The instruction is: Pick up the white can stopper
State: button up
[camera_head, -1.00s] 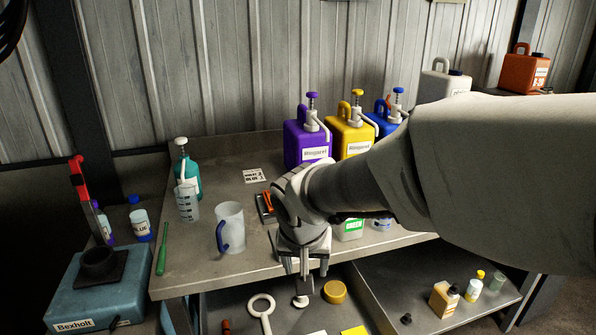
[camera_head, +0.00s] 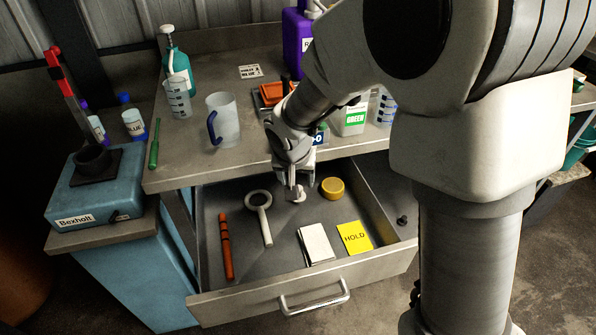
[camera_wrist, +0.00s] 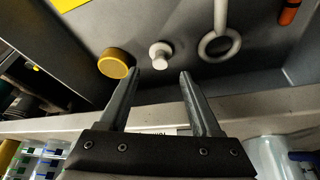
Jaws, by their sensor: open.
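The white can stopper (camera_head: 299,197) is a small white knob with a rounded head in the open drawer. In the wrist view the stopper (camera_wrist: 160,52) stands just beyond the gap between my fingertips. My gripper (camera_head: 294,184) points down into the drawer, close to the stopper in the head view. Its two fingers are apart and empty in the wrist view (camera_wrist: 159,73). Part of the stopper is overlapped by the gripper in the head view.
A yellow round lid (camera_head: 332,188) lies right beside the stopper. A white-handled ring tool (camera_head: 260,205) and an orange-red stick (camera_head: 226,245) lie to the left. A white card (camera_head: 316,244) and yellow HOLD card (camera_head: 355,238) lie in front. The drawer front (camera_head: 270,298) and worktop edge (camera_head: 200,178) bound the space.

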jog(key=shift+w+b+x, duration=0.15)
jog(key=shift+b+x, duration=0.15)
jog(key=shift+x, duration=1.15)
jog(key=shift+w+b+x, duration=0.15)
jog(key=shift+b+x, duration=0.15)
jog(key=shift+x, duration=1.2)
jog(key=shift+r, duration=0.2)
grip_shut()
